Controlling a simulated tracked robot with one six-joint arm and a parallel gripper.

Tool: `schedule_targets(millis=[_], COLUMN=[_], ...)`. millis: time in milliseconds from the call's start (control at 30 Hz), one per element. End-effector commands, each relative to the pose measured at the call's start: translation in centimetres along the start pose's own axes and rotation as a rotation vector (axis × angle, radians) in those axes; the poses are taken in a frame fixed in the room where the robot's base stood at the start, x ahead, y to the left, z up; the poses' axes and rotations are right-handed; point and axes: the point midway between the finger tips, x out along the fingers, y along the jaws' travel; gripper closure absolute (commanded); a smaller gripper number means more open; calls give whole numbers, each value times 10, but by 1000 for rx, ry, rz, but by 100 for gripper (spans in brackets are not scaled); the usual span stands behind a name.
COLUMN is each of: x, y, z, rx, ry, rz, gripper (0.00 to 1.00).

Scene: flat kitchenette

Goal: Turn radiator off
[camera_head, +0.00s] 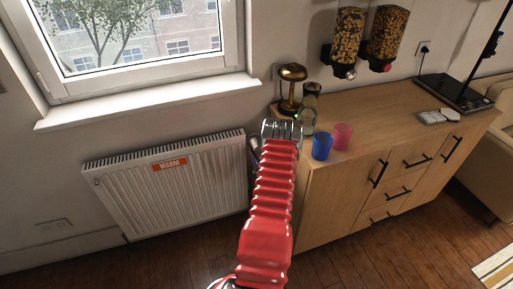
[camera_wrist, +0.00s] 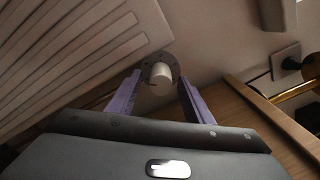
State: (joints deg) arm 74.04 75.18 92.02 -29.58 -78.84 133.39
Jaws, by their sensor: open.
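The white radiator (camera_head: 170,185) hangs on the wall under the window and carries a red label reading "WARM" (camera_head: 170,164). Its ribbed panel (camera_wrist: 70,50) fills the upper left of the wrist view. A white round knob (camera_wrist: 161,74) on a grey disc sits beside the panel's edge in the wrist view. My gripper (camera_wrist: 152,90) is open, with one purple finger on each side of the knob; I cannot tell whether they touch it. In the head view my red arm reaches toward the gap between radiator and cabinet, and the knob is hidden there.
A wooden cabinet (camera_head: 335,205) stands close on the right. On it are a blue cup (camera_head: 322,146), a pink cup (camera_head: 343,136), a brass lamp (camera_head: 291,85) and a glass jar. A wall socket (camera_wrist: 286,61) shows in the wrist view. The floor before the radiator is clear.

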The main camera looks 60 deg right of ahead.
Motion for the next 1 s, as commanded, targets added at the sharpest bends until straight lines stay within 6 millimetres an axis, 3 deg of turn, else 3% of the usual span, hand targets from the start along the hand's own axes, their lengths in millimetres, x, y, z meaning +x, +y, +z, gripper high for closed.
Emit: schedule_targets(millis=[200,500,1000], x=[15,16,16], y=[1,0,1], z=[0,0,0], rx=[0,0,0], ry=[-1,0,0], rz=[1,1,2], gripper=[53,54,89])
